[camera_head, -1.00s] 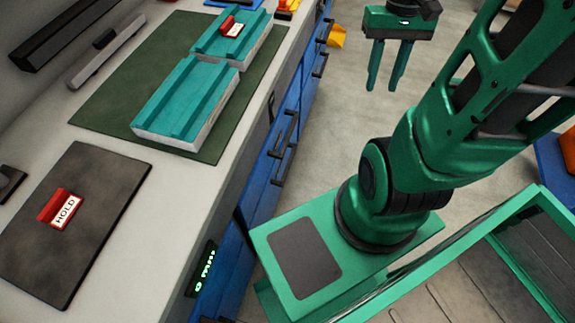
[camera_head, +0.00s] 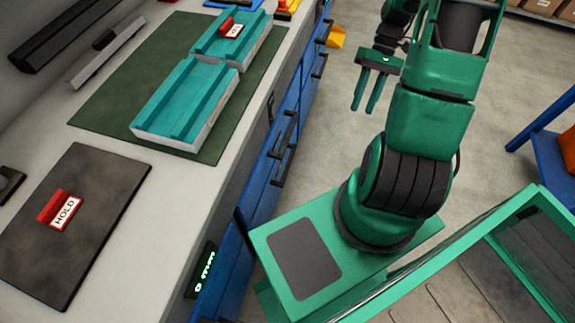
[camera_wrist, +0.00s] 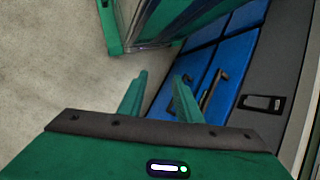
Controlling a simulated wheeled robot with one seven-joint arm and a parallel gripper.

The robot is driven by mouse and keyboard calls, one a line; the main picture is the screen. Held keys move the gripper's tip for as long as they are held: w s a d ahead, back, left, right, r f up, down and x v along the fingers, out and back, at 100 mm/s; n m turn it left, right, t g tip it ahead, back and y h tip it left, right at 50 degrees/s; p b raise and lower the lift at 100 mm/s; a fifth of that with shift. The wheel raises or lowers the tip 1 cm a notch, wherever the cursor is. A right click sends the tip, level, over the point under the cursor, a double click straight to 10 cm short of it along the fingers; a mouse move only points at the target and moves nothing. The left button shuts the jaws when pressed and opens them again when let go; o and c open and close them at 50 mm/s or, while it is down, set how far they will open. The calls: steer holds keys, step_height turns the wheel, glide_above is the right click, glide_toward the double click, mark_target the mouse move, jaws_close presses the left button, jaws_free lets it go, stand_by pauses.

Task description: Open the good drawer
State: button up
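Blue drawer fronts (camera_head: 262,190) with dark bar handles line the side of the workbench. Two handles, one upper (camera_head: 290,130) and one lower (camera_head: 279,166), sit near mid-bench. All the drawers I can see look shut, and no label shows which is the good one. My gripper (camera_head: 362,108) is in the air over the floor, right of the drawers and apart from them. Its two green fingers are spread and empty. In the wrist view my gripper (camera_wrist: 160,82) points toward the blue fronts (camera_wrist: 205,65), with a handle (camera_wrist: 218,88) beyond the right finger.
On the bench top lie teal-topped panels (camera_head: 185,100) on a green mat (camera_head: 105,108), and a red HOLD tag (camera_head: 60,210) on a dark plate (camera_head: 110,180). A small green-lit display (camera_head: 203,268) is on the bench front. The floor (camera_head: 315,150) beside the drawers is clear.

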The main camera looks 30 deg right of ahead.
step_height(320, 180, down, 10)
steer(key=y, duration=0.3)
steer(key=m+t+y, duration=0.1)
steer(key=t+y, duration=0.7)
steer(key=t, duration=0.3)
glide_toward(288, 164)
steer(key=x, duration=0.6)
steer(key=f+x, duration=0.1)
steer(key=x, duration=0.3)
jaws_close()
